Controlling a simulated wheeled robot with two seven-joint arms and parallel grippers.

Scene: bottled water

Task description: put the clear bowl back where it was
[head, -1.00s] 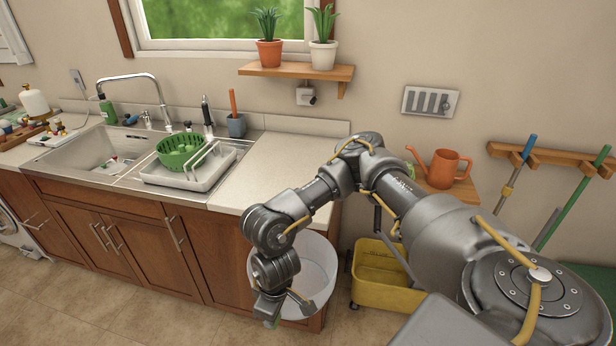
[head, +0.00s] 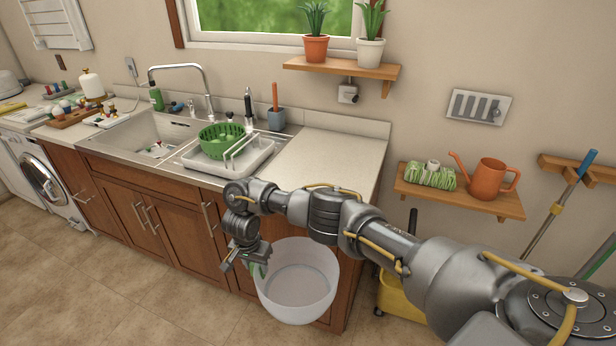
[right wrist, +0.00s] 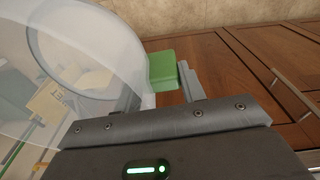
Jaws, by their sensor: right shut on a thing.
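The clear bowl (head: 298,290) is a large, see-through, whitish bowl. It hangs in front of the right end of the wooden cabinet, below the countertop, with its open top facing up. My right gripper (head: 257,262) is shut on the bowl's left rim. In the right wrist view the bowl (right wrist: 60,65) fills the left side, with its wall by the green finger pad of my right gripper (right wrist: 150,82). My left gripper is not in view.
The countertop (head: 335,160) has a clear stretch right of the dish rack (head: 212,170), which holds a green colander (head: 218,140). A yellow bucket (head: 400,302) stands on the floor behind my arm. A shelf with an orange watering can (head: 488,180) is at right.

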